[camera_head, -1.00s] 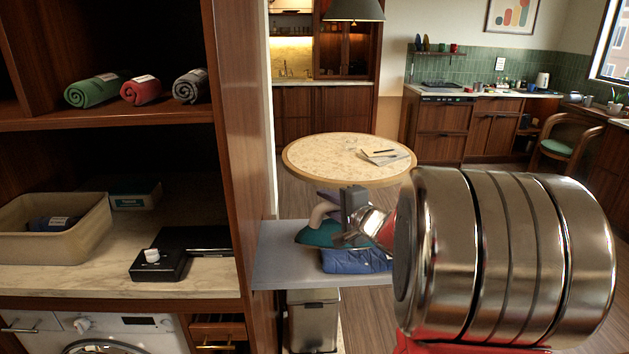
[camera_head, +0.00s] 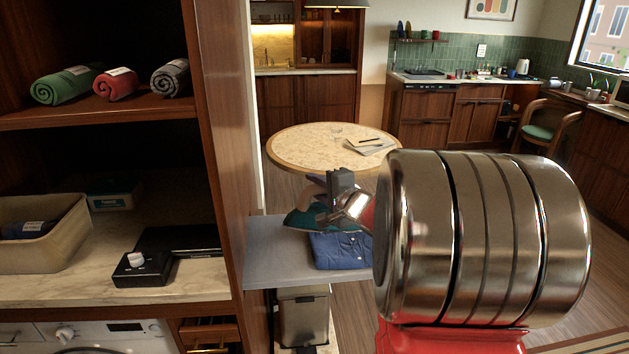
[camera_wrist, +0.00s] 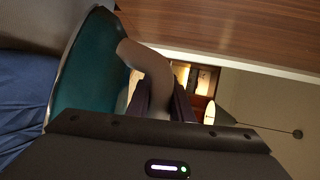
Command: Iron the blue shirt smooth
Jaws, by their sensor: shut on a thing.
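The teal iron (camera_head: 303,221) with a beige handle is at the shirt's back left. I cannot tell whether its sole touches the board or the shirt. My gripper (camera_head: 340,184) is shut on the iron's handle. In the wrist view, the handle (camera_wrist: 150,70) passes between my dark fingers. My arm hides the shirt's right side in the head view.
A round table (camera_head: 300,139) stands behind. A metal bin (camera_head: 303,317) is below the board.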

